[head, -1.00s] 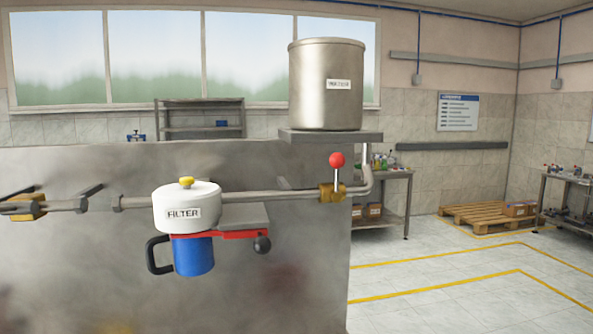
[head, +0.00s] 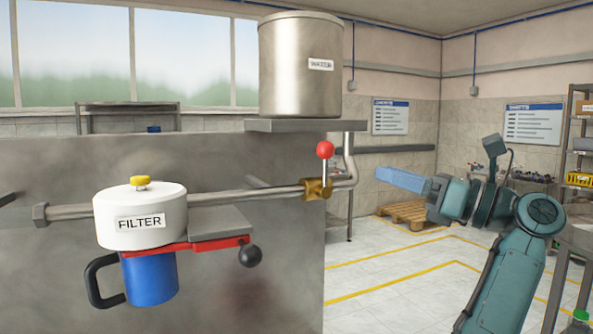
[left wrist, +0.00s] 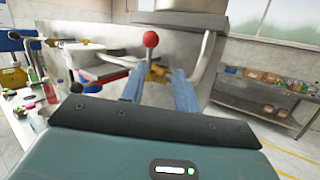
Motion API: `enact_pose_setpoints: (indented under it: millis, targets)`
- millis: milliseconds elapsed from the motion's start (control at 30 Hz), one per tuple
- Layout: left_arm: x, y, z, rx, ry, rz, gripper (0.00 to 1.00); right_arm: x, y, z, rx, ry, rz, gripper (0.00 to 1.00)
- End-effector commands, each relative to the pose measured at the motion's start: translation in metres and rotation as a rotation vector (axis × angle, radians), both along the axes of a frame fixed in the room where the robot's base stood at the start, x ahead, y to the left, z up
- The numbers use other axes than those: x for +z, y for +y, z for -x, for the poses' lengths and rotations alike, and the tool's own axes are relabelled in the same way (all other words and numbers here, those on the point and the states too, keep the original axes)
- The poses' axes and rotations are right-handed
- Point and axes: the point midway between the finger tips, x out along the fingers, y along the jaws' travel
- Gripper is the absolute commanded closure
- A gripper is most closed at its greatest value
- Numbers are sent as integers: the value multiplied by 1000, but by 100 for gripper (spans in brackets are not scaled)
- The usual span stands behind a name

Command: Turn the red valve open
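The red ball knob (head: 325,149) tops an upright lever on a brass valve body (head: 317,189) in the pipe. The left wrist view also shows the red knob (left wrist: 151,39), beyond my fingers. My left gripper (head: 380,173) is to the right of the valve in the head view, apart from it, with its blue fingers pointing left. In the left wrist view its two blue fingers (left wrist: 158,82) are spread with nothing between them. My right gripper is not in view.
A steel tank (head: 300,70) sits on a shelf above the valve. A white filter (head: 140,215) with a blue cup (head: 150,278) and a black handle hangs left of the valve. A wooden pallet (head: 405,214) lies on the floor behind.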

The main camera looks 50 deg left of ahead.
Motion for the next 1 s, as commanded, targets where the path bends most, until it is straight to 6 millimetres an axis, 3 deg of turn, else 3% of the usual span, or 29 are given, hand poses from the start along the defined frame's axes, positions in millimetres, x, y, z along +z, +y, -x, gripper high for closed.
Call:
enact_pose_setpoints:
  millis: [200, 333, 800, 1000]
  targets:
    - [13, -9, 12, 10, -158, 162, 69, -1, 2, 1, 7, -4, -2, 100]
    - [14, -1, 16, 15, -172, 179, 69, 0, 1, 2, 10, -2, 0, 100]
    - [16, 86, 44, 17, -169, 174, 69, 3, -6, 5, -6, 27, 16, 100]
    - [15, 109, 51, 15, -168, 173, 69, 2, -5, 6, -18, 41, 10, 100]
